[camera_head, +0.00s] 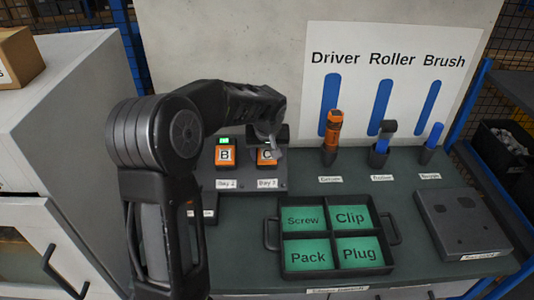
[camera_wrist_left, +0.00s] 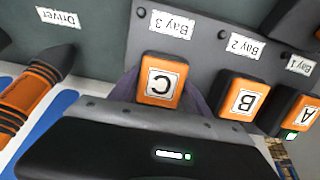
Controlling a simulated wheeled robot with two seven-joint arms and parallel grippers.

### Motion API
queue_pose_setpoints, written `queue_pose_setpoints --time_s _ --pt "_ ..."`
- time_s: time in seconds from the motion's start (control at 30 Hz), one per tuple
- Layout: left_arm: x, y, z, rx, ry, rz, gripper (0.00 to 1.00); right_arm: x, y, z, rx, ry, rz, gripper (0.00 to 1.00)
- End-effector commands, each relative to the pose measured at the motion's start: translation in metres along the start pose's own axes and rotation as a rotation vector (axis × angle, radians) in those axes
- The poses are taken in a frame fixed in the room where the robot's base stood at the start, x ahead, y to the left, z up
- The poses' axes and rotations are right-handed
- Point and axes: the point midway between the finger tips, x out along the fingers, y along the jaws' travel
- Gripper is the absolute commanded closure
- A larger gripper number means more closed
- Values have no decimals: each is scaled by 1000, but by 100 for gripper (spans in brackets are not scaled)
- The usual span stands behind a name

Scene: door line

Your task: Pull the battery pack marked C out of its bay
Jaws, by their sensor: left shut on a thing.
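The battery pack marked C (camera_head: 266,158) is orange and black, at the right end of the dark bay rack (camera_head: 250,186), above the Bay 3 label. It also shows in the left wrist view (camera_wrist_left: 160,81) with its C label upside down. My left gripper (camera_head: 268,142) is shut on this pack from above and behind, with dark fingers on both sides of it. The gripper hides the pack's top. I cannot tell how deep the pack sits in its bay. My right gripper is not in view.
Pack B (camera_head: 225,155) stands left of C with a green light on top; pack A (camera_wrist_left: 294,112) is beyond it. A divided tray (camera_head: 337,268) lies in front. Driver (camera_head: 333,130), roller (camera_head: 381,150) and brush (camera_head: 433,143) stand right. A grey box (camera_head: 462,222) lies far right.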

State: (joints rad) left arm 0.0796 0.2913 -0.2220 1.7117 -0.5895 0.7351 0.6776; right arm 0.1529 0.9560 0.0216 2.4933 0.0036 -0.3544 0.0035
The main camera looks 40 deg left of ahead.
Motion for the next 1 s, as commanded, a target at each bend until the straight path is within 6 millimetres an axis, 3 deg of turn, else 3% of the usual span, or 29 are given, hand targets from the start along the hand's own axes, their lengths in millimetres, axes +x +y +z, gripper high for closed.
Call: queue_pose_setpoints --time_s 1.0 --pt "-11 0 0 0 2 1 100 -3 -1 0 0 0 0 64"
